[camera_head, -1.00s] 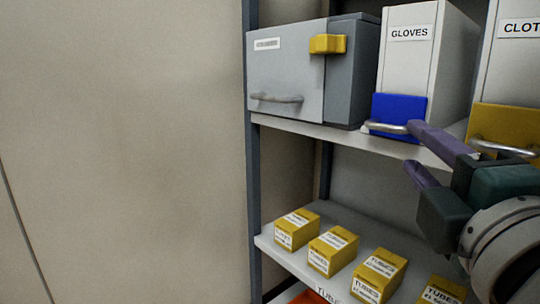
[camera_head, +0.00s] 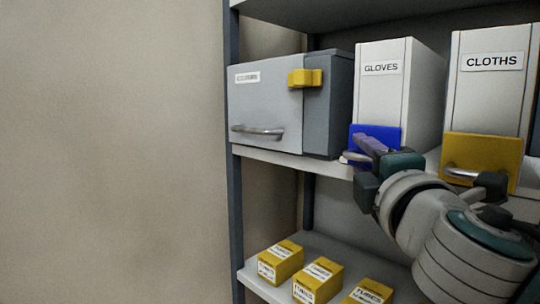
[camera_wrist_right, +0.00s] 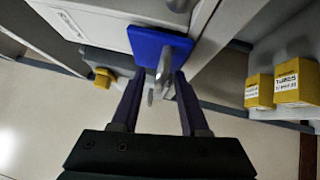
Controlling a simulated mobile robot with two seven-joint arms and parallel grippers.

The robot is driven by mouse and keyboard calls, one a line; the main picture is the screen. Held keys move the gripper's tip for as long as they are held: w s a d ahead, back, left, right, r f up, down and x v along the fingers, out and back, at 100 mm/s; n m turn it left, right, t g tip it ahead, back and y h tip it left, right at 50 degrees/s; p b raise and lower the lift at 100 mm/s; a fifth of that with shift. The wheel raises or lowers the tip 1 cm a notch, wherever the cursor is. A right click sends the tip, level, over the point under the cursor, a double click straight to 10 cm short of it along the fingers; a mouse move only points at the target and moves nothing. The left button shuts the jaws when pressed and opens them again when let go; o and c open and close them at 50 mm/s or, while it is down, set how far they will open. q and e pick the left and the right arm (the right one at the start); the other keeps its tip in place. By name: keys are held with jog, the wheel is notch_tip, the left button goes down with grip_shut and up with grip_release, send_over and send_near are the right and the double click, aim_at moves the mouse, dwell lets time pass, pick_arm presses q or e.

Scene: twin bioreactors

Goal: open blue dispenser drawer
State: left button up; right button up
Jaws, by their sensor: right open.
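The white GLOVES dispenser (camera_head: 382,88) stands on the upper shelf with a blue drawer front (camera_head: 389,132) at its base. The drawer looks shut. The blue front also shows in the right wrist view (camera_wrist_right: 146,40), with its silver handle (camera_wrist_right: 164,68) pointing toward my gripper. My right gripper (camera_head: 357,149) is in front of the blue drawer and hides most of the handle in the head view. In the right wrist view its purple fingers (camera_wrist_right: 159,78) are open, one on each side of the handle; contact cannot be told. My left gripper is not in view.
A CLOTHS dispenser (camera_head: 490,85) with a yellow drawer (camera_head: 482,160) stands to the right, close to my right arm. A grey cabinet (camera_head: 265,105) with a yellow latch (camera_head: 305,78) stands left. Yellow TUBES boxes (camera_head: 281,262) sit on the lower shelf.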

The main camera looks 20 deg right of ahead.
jog(key=shift+c, duration=0.2)
grip_shut()
dwell(1.1)
